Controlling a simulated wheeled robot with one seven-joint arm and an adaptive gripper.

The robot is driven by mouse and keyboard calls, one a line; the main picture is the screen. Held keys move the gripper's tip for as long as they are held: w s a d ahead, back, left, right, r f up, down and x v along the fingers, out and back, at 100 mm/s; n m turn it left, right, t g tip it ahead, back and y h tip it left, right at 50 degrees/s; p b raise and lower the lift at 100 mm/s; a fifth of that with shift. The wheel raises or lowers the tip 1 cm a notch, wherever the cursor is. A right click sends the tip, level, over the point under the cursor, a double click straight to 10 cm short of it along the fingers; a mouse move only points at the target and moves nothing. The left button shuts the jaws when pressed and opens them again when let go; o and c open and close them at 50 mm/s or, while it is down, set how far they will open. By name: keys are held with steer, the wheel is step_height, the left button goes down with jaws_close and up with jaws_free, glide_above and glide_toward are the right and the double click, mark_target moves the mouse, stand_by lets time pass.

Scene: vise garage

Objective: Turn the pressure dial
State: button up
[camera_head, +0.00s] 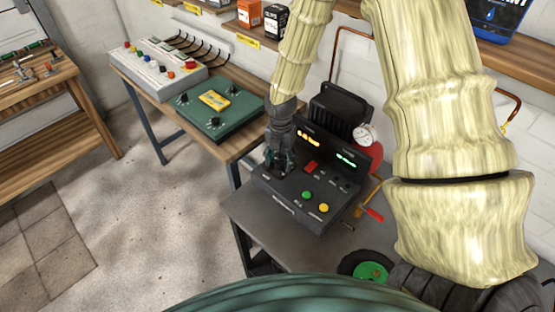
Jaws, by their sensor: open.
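A black control panel (305,206) with green and orange displays stands on a grey bench in the middle of the head view. Its face carries a red switch, a green button, a yellow button and small dark controls. My gripper (275,168) reaches down to the left side of this panel, and its fingers are open. The fingers hide that part of the face, so I cannot tell whether a dial sits between them or whether they touch it. A round white gauge (364,134) stands behind the panel on the right. No label clearly names the pressure dial.
A green box (211,106) with black knobs and a grey box (155,73) with coloured buttons stand on the wooden bench at left. Screwdriver-like tools (373,214) lie right of the panel. Small boxes (249,13) stand on the shelf above. Floor at left is clear.

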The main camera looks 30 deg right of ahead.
steer(key=shift+f, duration=0.45)
